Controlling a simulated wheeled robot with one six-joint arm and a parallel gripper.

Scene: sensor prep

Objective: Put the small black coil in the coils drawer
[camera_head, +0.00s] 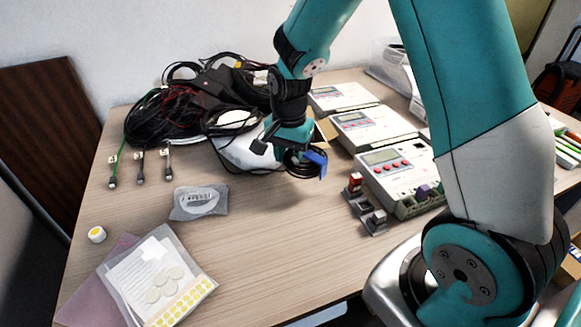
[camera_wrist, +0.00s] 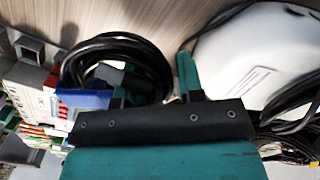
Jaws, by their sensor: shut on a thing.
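The small black coil (camera_head: 300,168) hangs in my gripper (camera_head: 286,147), above the middle of the table. A blue piece (camera_head: 317,160) shows at the coil's right side. In the wrist view the coil (camera_wrist: 152,62) loops up beyond the jaws of my gripper (camera_wrist: 152,84), with the blue piece (camera_wrist: 82,99) at its left. My gripper is shut on the coil; the exact contact is partly hidden. I cannot make out a coils drawer in either view.
A white device (camera_head: 235,153) lies beside the gripper, with a large black cable heap (camera_head: 165,118) behind. Several grey-white meter boxes (camera_head: 375,132) stand to the right. A bagged item (camera_head: 200,201) and plastic sleeves (camera_head: 160,275) lie at left. The front middle of the table (camera_head: 270,255) is clear.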

